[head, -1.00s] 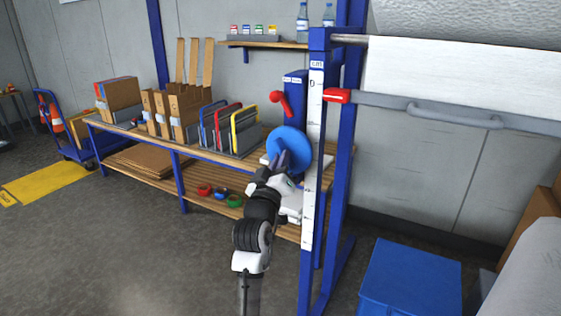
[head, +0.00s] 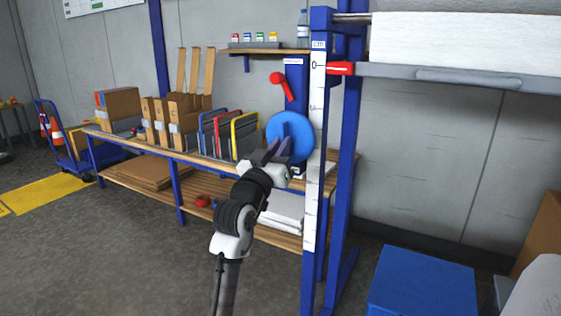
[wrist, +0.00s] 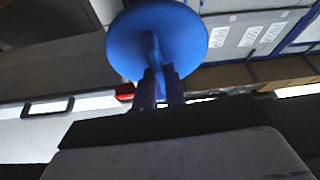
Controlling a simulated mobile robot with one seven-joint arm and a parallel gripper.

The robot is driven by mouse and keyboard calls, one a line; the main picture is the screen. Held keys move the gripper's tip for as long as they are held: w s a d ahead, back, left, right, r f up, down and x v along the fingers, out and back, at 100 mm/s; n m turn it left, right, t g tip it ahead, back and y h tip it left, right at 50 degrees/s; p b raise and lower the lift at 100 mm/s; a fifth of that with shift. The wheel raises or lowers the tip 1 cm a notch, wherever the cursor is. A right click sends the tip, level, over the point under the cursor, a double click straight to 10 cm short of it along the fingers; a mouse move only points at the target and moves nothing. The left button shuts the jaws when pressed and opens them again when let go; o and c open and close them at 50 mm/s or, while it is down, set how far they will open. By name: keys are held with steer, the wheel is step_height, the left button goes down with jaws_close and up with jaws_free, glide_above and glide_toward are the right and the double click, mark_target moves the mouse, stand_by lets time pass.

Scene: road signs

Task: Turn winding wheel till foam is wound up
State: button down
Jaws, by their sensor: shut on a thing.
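The blue winding wheel (head: 290,132) is a round disc on the left side of the blue frame, above the bench. In the wrist view the wheel (wrist: 160,35) fills the top middle, with a blue grip (wrist: 151,48) sticking out from it. My gripper (head: 272,152) is at the wheel's lower left, and its fingers (wrist: 160,75) are shut on that grip. The contact is partly hidden and dark. The white foam (head: 465,38) hangs as a broad sheet at the upper right, down to a grey bar (head: 460,78).
A red lever (head: 282,84) is above the wheel. A white ruled post (head: 316,150) stands just right of my gripper. The bench (head: 190,155) carries boxes and coloured racks. A blue box (head: 422,282) stands at lower right. Floor at lower left is clear.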

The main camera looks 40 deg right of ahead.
stand_by(0.4)
steer(key=c, duration=1.5)
jaws_free()
steer(key=shift+o, duration=0.2)
steer(key=b+v, duration=0.2)
steer(key=v, duration=1.1)
steer(key=shift+a+f, duration=0.2)
steer(key=shift+a, duration=0.15)
steer(key=shift+a, duration=0.1)
